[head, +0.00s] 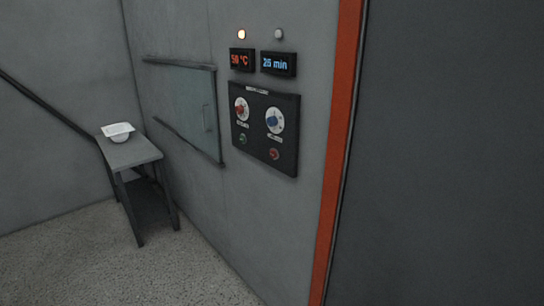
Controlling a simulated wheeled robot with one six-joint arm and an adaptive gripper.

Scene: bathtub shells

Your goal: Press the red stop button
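The red stop button (274,154) is a small round button at the lower right of a black control panel (255,148) on the grey wall. A green button (243,139) sits to its left on the same panel. Above them are two knobs, a red one (241,109) and a blue one (274,121), each on a white dial. Nothing covers the red button. My gripper is not in view.
Displays above the panel read 50 °C (241,60) and 26 min (278,64). One lamp (241,34) glows; another (278,34) is unlit. An orange strip (337,150) borders a dark surface (450,150) at right.

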